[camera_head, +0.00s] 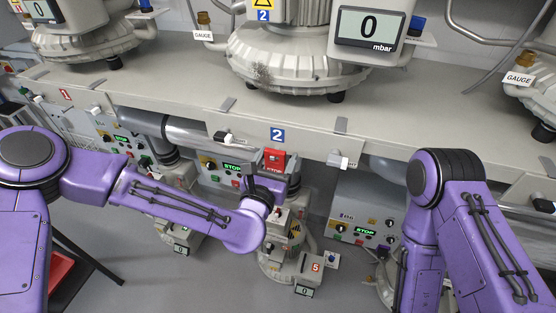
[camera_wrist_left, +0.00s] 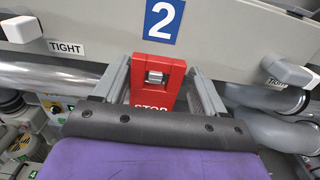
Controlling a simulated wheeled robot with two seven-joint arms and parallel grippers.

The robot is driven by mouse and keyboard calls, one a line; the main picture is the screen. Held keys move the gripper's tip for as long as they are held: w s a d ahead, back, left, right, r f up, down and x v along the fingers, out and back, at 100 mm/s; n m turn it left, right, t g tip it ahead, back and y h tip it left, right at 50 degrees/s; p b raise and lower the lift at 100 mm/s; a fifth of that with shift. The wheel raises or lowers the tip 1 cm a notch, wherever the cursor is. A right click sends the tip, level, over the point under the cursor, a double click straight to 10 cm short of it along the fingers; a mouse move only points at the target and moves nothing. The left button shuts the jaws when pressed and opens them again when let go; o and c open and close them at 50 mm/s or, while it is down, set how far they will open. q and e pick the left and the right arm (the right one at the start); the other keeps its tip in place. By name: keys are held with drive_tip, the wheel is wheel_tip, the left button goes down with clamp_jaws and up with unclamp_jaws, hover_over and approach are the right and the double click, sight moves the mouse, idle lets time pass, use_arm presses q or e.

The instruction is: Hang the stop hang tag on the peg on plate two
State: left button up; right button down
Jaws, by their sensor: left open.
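The red stop hang tag (camera_wrist_left: 153,100) hangs upright just below the blue number 2 label (camera_wrist_left: 165,20) on the plate's front. A metal square, which looks like the peg end, shows in the tag's upper hole. The tag (camera_head: 275,154) also shows under the 2 label (camera_head: 277,135) in the head view. My left gripper (camera_wrist_left: 161,75) is open, with one finger on each side of the tag and gaps between them and it. The tag's lower part is hidden by the gripper body. Only my right arm shows; its gripper is out of sight.
White TIGHT handles (camera_wrist_left: 288,68) stick out on both sides of the label. Pipes (camera_wrist_left: 60,78) run behind and below the plate. A long bench (camera_head: 180,85) carries gauges and blower bodies (camera_head: 290,60). Control boxes (camera_head: 360,220) stand below it.

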use_arm(q)
drive_tip(key=shift+w+a, duration=0.2)
drive_tip(key=shift+a, duration=0.1)
drive_tip(key=shift+s+a+f+b, duration=0.15)
drive_tip(key=shift+s+f+b, duration=0.05)
drive_tip(key=shift+s+b, duration=0.1)
drive_tip(key=b+v, duration=0.2)
drive_tip(key=v, duration=0.1)
drive_tip(key=shift+a+f, duration=0.1)
drive_tip(key=shift+f, duration=0.25)
drive_tip(key=d+r+p+v, duration=0.1)
drive_tip(key=v, duration=0.6)
